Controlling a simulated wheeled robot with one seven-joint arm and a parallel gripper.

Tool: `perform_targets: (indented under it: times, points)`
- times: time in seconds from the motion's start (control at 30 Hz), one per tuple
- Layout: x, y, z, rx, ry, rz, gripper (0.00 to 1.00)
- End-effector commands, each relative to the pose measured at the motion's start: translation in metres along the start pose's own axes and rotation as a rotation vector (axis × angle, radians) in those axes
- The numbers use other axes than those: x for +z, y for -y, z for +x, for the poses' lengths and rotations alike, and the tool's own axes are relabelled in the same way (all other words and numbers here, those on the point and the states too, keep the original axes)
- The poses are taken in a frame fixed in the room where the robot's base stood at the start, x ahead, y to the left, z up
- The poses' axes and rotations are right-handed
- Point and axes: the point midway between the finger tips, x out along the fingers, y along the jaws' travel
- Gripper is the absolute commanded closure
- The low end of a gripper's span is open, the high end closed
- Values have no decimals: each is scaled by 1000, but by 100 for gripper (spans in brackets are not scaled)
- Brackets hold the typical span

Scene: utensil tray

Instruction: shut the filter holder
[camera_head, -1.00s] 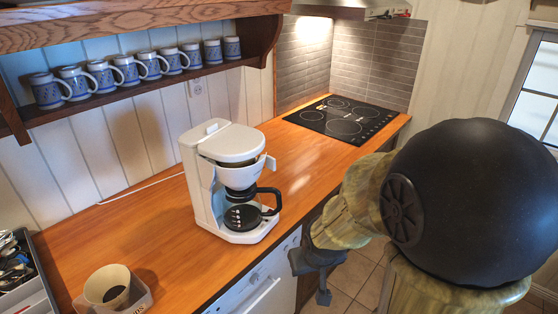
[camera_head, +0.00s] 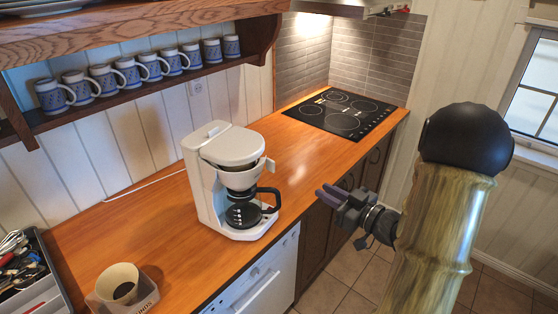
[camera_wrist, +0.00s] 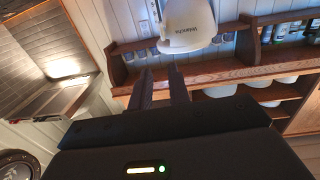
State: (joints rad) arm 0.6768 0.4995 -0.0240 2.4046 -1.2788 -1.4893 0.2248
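The white coffee maker (camera_head: 212,176) stands upright on the wooden counter. Its filter holder (camera_head: 238,178) juts out at the front right below the lid, with a dark gap showing at its upper edge, so it looks swung partly out. The glass carafe (camera_head: 243,214) with black handle sits beneath it. My gripper (camera_head: 322,194) is right of the coffee maker, apart from it, in front of the counter edge. Its fingers point toward the machine. In the wrist view the fingers (camera_wrist: 161,78) are apart and empty, and the coffee maker (camera_wrist: 188,25) appears upside down beyond them; its filter holder is not clear there.
A utensil tray (camera_head: 62,283) and a box with a paper filter (camera_head: 146,296) are at the lower left. Several blue mugs (camera_head: 105,80) line the shelf (camera_head: 150,92) above. The cooktop (camera_head: 342,115) is behind. The counter between coffee maker and cooktop is clear.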

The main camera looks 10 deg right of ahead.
Motion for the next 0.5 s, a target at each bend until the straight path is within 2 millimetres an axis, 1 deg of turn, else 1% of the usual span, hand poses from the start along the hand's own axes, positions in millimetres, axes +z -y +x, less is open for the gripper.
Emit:
perform_targets:
  times: [0.1, 0.33, 0.5]
  points:
    - [-4, 2, -3, -18, -25, 8, 82]
    - [-3, 2, -3, -18, -24, 7, 82]
    - [-4, 2, 3, -21, -24, 6, 82]
